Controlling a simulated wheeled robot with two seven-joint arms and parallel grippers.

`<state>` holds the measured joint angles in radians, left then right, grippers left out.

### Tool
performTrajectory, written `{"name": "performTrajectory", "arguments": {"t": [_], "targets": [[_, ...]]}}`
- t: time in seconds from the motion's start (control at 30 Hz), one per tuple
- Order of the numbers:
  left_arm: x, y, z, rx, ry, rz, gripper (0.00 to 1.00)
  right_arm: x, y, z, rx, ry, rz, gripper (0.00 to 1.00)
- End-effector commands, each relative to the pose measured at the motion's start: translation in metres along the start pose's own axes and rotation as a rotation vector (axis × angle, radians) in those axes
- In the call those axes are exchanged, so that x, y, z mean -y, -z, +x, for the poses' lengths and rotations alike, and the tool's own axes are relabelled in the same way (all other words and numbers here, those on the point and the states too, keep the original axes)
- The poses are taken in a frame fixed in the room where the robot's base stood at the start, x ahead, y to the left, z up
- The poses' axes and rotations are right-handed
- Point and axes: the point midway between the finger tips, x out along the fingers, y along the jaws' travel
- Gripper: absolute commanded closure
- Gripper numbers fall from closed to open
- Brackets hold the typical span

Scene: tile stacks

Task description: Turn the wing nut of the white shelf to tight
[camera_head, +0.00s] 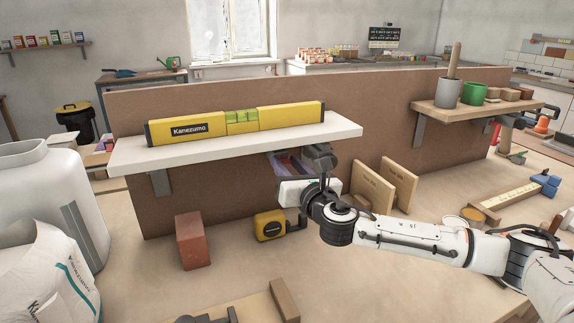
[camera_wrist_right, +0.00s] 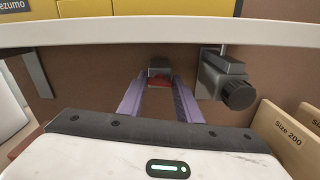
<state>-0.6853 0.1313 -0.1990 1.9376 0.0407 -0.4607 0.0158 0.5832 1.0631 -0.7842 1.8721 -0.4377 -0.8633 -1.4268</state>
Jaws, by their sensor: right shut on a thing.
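The white shelf (camera_head: 235,141) is fixed to a brown upright panel, and its underside edge crosses the top of the right wrist view (camera_wrist_right: 150,33). A small red part, which appears to be the wing nut (camera_wrist_right: 160,82), sits below the shelf in front of a grey mount. My right gripper (camera_wrist_right: 159,86) reaches in under the shelf with its purple fingers on both sides of this red part, shut on it. In the head view, the fingers are partly hidden under the shelf and the wing nut cannot be made out. My left gripper is not in view.
A yellow spirit level (camera_head: 239,121) lies on the shelf. A grey block with a black knob (camera_wrist_right: 239,95) is right of my fingers. A red block (camera_head: 191,241) and yellow tape measure (camera_head: 270,226) stand below. Wooden boards (camera_head: 372,186) lean at right.

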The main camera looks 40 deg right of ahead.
Motion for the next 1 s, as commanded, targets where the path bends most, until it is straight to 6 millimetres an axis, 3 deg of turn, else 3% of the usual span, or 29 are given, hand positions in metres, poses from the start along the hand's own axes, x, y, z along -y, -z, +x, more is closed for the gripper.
{"name": "performTrajectory", "arguments": {"t": [1.0], "targets": [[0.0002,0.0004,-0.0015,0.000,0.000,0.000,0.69,0.0029,0.0031,-0.0002,-0.002,0.003,0.912,0.91]]}}
